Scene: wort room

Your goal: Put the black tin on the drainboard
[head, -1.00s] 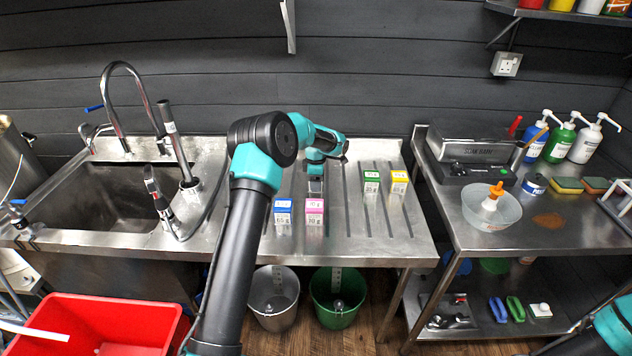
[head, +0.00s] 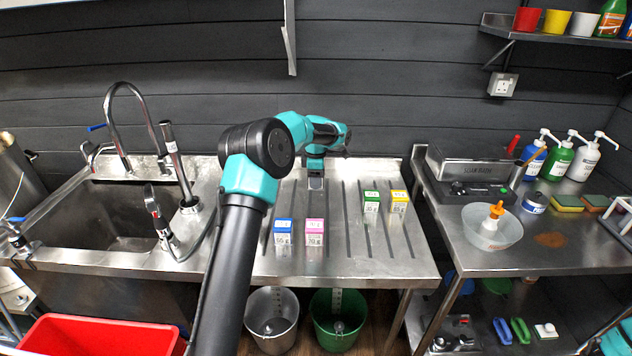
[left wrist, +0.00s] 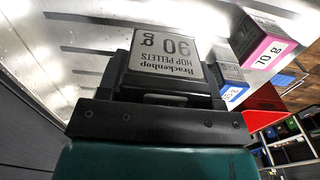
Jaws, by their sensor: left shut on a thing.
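The black tin (left wrist: 165,62), with a grey label reading Brackenhop Hop Pellets 90 g, is in my left gripper (head: 315,176) in the left wrist view. The gripper is shut on it. In the head view the gripper is over the back part of the grooved steel drainboard (head: 345,262), and the tin is mostly hidden or too small to make out. I cannot tell whether it touches the board. My right gripper is out of view; only a bit of that arm shows at bottom right.
Blue (head: 283,232), pink (head: 314,232), green (head: 371,201) and yellow (head: 398,201) labelled cartons stand on the drainboard. The sink (head: 110,225) with its taps is left. A steel table (head: 570,258) stands right.

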